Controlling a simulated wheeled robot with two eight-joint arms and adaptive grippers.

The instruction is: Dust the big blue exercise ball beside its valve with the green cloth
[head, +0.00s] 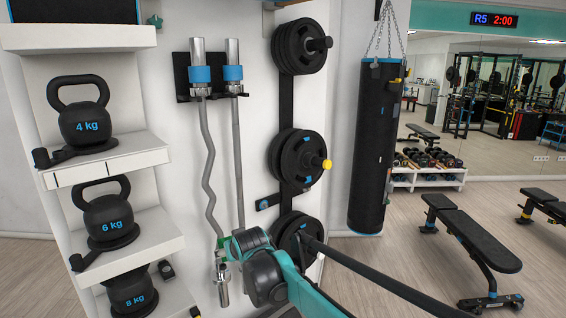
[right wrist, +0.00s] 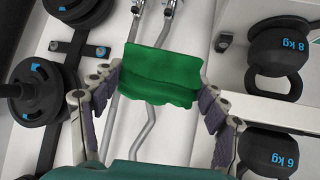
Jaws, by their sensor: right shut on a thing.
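My right gripper (right wrist: 160,78) is shut on the green cloth (right wrist: 158,62), which spans between its two fingers in the right wrist view. In the head view my right gripper (head: 226,252) is in front of the lower ends of the hanging bars, and only a small green bit of the cloth (head: 224,242) shows there. The big blue exercise ball and its valve are in neither view. My left gripper is not in view.
Kettlebells stand on white shelves (head: 150,153) at left. Curl bars (head: 208,140) hang on the wall, with weight plates (head: 296,157) right of them. A punching bag (head: 373,150) hangs further right.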

